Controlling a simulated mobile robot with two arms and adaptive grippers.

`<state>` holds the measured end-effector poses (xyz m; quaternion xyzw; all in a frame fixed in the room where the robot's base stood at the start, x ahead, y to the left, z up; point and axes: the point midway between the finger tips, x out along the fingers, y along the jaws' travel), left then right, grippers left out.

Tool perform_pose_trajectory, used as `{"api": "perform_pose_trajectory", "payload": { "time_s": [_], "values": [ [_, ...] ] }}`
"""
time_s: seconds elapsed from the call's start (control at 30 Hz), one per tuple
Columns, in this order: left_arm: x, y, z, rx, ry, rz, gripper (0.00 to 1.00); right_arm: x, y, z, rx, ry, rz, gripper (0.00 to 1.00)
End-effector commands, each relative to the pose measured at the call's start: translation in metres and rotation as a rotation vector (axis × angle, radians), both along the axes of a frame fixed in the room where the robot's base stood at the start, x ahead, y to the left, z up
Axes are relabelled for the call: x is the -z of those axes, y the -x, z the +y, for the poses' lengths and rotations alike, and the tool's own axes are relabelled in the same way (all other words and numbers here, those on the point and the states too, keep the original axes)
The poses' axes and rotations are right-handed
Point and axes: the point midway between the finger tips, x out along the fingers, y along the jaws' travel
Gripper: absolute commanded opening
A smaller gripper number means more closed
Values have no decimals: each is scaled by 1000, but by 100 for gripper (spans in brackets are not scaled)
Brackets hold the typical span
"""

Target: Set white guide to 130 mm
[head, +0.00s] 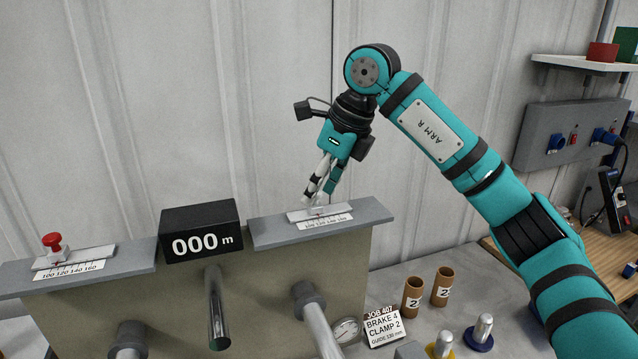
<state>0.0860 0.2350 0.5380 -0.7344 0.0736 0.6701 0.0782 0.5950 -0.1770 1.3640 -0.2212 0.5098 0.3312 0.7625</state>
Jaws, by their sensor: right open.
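The white guide (318,207) sits on its slide plate on the right ledge, with a printed scale (326,224) in front of it. Its exact reading is too small to tell, and my gripper partly hides it. My right gripper (321,188) points down at the guide, with its fingers open around or just above the knob; I cannot tell whether they touch it. A job card (383,327) at the lower right reads brake 4, clamp 2, guide 130 mm. My left gripper is not in view.
A red-knobbed guide (52,243) with a similar scale stands on the left ledge. A black counter (201,231) reading 000 m stands between the ledges. Metal rollers (216,310) project below.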

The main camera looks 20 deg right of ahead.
Motion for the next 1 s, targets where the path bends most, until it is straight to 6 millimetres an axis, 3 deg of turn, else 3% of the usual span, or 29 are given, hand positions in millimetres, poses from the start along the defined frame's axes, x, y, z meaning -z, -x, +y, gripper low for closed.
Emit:
{"api": "perform_pose_trajectory", "payload": {
  "time_s": [0.03,0.4,1.0],
  "values": [
    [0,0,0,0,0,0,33,0,0,0,0,0,0,46],
    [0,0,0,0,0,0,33,-1,0,0,0,0,0,0],
    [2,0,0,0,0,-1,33,-1,-1,-9,-1,0,-2,0]
  ]
}}
